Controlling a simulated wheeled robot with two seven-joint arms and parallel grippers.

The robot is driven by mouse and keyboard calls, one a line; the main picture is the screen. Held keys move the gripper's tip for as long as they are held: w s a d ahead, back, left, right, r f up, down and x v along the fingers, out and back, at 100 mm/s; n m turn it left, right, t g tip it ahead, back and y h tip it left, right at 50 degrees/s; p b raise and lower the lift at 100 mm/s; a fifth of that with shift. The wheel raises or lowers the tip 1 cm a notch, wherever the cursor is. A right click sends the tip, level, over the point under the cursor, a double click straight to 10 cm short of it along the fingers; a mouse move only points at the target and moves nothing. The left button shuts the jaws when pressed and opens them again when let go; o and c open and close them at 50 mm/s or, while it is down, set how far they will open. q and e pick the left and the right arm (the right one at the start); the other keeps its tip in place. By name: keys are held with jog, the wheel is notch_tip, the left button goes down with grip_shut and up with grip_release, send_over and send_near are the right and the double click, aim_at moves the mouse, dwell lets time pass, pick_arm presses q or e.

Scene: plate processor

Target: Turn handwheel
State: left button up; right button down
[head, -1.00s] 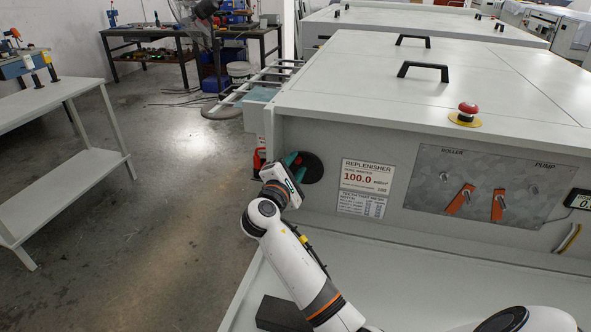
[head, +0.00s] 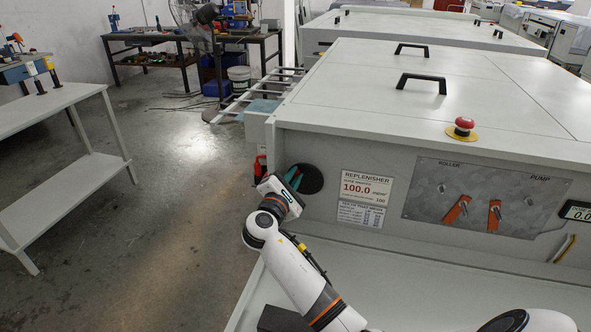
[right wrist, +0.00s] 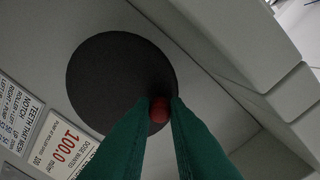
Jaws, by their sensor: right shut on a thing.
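The handwheel is a black disc (head: 312,179) on the front panel, left of the REPLENISHER label. In the right wrist view the disc (right wrist: 105,75) fills the upper middle, with a round red knob (right wrist: 159,110) near its edge. My right gripper (head: 292,178) is at the left side of the disc. Its green fingers (right wrist: 160,112) are shut on the red knob, one on each side. The fingers hide the knob in the head view. My left gripper is not in view.
The REPLENISHER label (head: 361,187) reads 100.0. Further right are a metal switch panel (head: 480,200) with orange switches and a red emergency button (head: 463,127) on top. A white shelf table (head: 60,100) stands at left, with open floor between.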

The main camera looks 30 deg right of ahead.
jog(key=shift+n, duration=0.3)
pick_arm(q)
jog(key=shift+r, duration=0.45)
pick_arm(e)
jog(key=shift+a+f, duration=0.1)
jog(key=c, duration=1.4)
grip_release()
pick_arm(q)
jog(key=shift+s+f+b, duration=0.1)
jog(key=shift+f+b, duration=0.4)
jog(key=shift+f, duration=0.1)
pick_arm(e)
jog(key=v, duration=1.2)
